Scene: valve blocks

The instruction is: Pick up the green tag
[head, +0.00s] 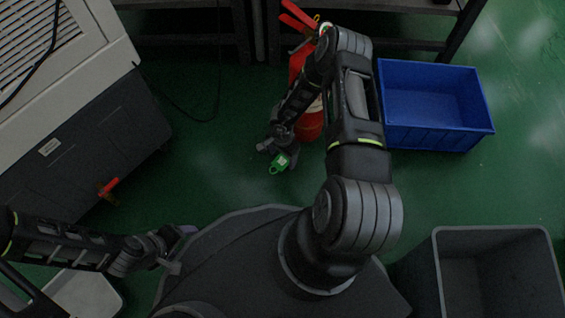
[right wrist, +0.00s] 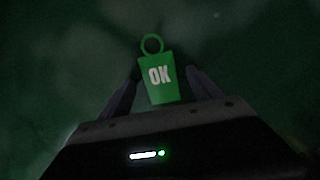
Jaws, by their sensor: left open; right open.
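The green tag (head: 280,162) has a ring at one end and lies at my right gripper (head: 276,150) in the head view. In the right wrist view the tag (right wrist: 158,77) shows white "OK" lettering, with its ring pointing away from the gripper. The two fingers of my right gripper (right wrist: 160,95) stand apart on either side of the tag's near end; contact is not clear. Whether the tag rests on the floor cannot be told. My left gripper (head: 178,248) is open and apart from the tag, at the lower left of the head view.
A red fire extinguisher (head: 308,122) stands behind my right arm. A blue bin (head: 436,138) is at the right, and a dark grey bin (head: 497,232) at the lower right. A grey cabinet (head: 95,130) with a red valve handle (head: 108,190) is at the left. Green floor lies between.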

